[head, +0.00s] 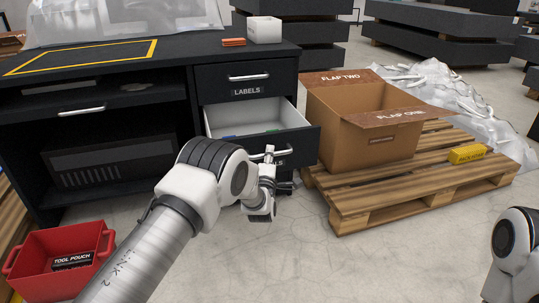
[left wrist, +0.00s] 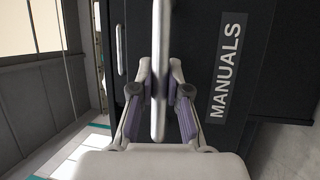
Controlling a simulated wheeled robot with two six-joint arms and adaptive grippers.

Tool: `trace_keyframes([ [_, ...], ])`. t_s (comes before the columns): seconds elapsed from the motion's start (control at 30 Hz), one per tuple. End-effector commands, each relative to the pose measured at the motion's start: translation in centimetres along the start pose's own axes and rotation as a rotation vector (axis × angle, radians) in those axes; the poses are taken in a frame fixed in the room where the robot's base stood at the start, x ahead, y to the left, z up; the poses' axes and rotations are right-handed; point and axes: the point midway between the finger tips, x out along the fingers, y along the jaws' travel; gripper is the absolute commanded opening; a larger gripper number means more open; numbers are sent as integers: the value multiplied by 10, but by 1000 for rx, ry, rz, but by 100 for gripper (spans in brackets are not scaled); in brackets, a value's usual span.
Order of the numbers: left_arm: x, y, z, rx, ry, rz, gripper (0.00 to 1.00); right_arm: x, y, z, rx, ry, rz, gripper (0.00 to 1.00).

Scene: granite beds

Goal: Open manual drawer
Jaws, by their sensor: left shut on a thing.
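The manuals drawer (head: 303,143) stands pulled out from the dark desk (head: 150,60), and its pale inside shows with blue and green items in it. Its front also shows in the left wrist view (left wrist: 262,30), with the label MANUALS (left wrist: 225,70) turned sideways. My left gripper (head: 268,172) is at the drawer front. In the left wrist view, its fingers (left wrist: 159,100) are on both sides of the pale bar handle (left wrist: 160,60) and shut on it. In the head view my left arm hides part of the drawer front and label.
The shut LABELS drawer (head: 247,77) is directly above. A cardboard box (head: 365,140) stands on a wooden pallet (head: 420,185) close to the right of the open drawer. A red tool crate (head: 38,272) is on the floor at left. Floor (head: 310,265) in front is clear.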

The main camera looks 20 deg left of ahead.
Motion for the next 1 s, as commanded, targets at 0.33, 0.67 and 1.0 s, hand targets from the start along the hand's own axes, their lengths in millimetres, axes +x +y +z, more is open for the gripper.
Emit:
trace_keyframes([
  [0.33, 0, 0, 0, 0, 0, -1, 41, 0, 0, 0, 0, 0, 0, 40],
  [0.67, -8, -1, 1, 1, -1, -2, 41, 0, 0, 0, 0, 0, 0, 40],
  [1.0, -87, -1, 1, 2, -3, -4, 41, 0, 0, 0, 0, 0, 0, 40],
])
